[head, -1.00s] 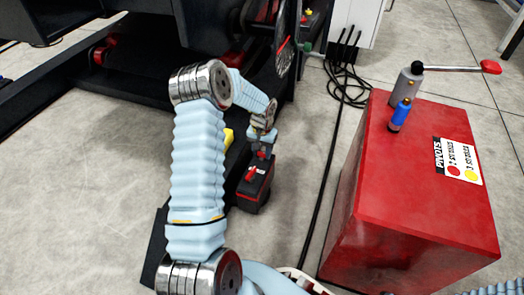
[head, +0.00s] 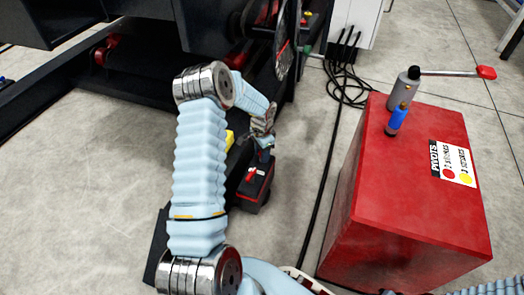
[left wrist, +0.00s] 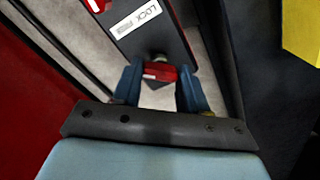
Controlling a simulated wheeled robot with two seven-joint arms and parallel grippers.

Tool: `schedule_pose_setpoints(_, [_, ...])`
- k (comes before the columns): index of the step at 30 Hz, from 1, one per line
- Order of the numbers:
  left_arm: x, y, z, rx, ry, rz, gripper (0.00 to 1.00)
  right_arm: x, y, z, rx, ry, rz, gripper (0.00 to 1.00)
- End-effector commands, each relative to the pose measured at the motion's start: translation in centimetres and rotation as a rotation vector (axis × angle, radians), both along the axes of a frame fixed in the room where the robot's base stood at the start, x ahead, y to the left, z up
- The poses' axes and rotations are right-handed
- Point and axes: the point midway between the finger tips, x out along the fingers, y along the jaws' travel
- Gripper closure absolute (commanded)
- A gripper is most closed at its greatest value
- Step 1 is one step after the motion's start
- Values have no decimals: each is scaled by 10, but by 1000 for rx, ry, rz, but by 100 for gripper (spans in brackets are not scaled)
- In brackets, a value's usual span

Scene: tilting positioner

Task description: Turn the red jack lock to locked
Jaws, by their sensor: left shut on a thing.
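My left gripper (head: 264,143) reaches down to a dark box with red trim (head: 255,185) on the floor. In the left wrist view, its two blue fingers (left wrist: 161,86) are shut on a small red piece, the red jack lock (left wrist: 159,72), at the near end of the dark box (left wrist: 152,38). A white label reading LOCK (left wrist: 135,17) lies on the box just beyond the fingers. In the head view the gripper hides the held piece. A second red part (head: 251,174) shows on the box top, apart from the fingers. My right gripper is out of view.
A black cable (head: 325,170) runs along the floor. Dark machinery (head: 120,60) stands behind. A yellow part (head: 229,138) is beside my arm.

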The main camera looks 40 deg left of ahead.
Motion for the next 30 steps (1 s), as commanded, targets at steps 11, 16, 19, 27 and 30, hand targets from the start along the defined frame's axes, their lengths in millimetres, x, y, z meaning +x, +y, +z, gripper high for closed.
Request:
schedule_pose_setpoints(11, [0, 0, 1, -1, 1, -355, 88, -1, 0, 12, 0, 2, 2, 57])
schedule_pose_setpoints(16, [-1, 0, 1, -1, 1, -510, 88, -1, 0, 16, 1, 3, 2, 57])
schedule_pose_setpoints(19, [0, 0, 1, -1, 1, -594, 88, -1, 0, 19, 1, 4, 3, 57])
schedule_pose_setpoints(27, [0, 0, 1, 0, 1, -771, 88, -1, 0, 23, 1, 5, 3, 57])
schedule_pose_setpoints(30, [0, 0, 1, 0, 0, -815, 88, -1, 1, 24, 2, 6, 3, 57])
